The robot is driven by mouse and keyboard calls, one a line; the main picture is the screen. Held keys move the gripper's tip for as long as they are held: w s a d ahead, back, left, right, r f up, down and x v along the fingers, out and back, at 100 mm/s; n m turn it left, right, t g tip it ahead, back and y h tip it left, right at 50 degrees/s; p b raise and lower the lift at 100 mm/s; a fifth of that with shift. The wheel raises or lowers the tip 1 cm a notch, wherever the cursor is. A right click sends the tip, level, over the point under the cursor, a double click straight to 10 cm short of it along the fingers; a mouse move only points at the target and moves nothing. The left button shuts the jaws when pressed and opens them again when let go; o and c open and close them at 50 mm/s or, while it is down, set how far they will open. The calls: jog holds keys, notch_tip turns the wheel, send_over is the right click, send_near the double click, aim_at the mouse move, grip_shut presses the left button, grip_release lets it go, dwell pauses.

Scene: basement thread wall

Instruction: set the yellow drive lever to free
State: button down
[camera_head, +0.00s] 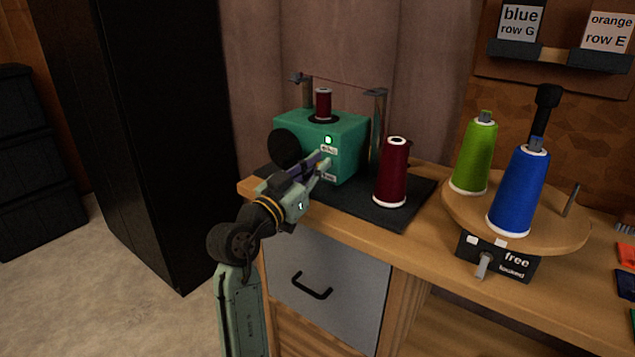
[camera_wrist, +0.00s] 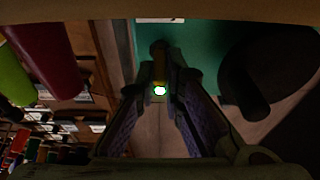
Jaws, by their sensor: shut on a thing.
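The green winder box (camera_head: 300,130) stands on the dark mat at the bench's left end; it also shows in the wrist view (camera_wrist: 205,48). Its front has a lit green indicator (camera_head: 328,140) and two small white labels I cannot read. My gripper (camera_head: 320,168) reaches its front face from the lower left, between the labels. In the wrist view my gripper (camera_wrist: 160,88) is shut, with a little of the yellow drive lever (camera_wrist: 159,74) showing between the fingertips. The fingers hide most of the lever, so its exact setting is unclear.
A dark red cone (camera_head: 392,172) stands on the mat (camera_head: 415,205) right of the winder. Further right, a round wooden turntable (camera_head: 548,232) carries green and blue cones, with a grey lever (camera_head: 482,265) below, beside a "free" label. A black disc (camera_head: 284,147) sits on the winder's left side.

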jog(key=f+t+b, duration=0.1)
jog(key=b, duration=0.3)
jog(key=shift+f+h, duration=0.15)
jog(key=shift+h, duration=0.25)
jog(key=shift+t+b, duration=0.3)
jog(key=shift+b, duration=0.5)
jog(key=shift+h, duration=0.3)
jog(key=shift+r, duration=0.25)
jog(key=c, duration=1.7)
grip_release()
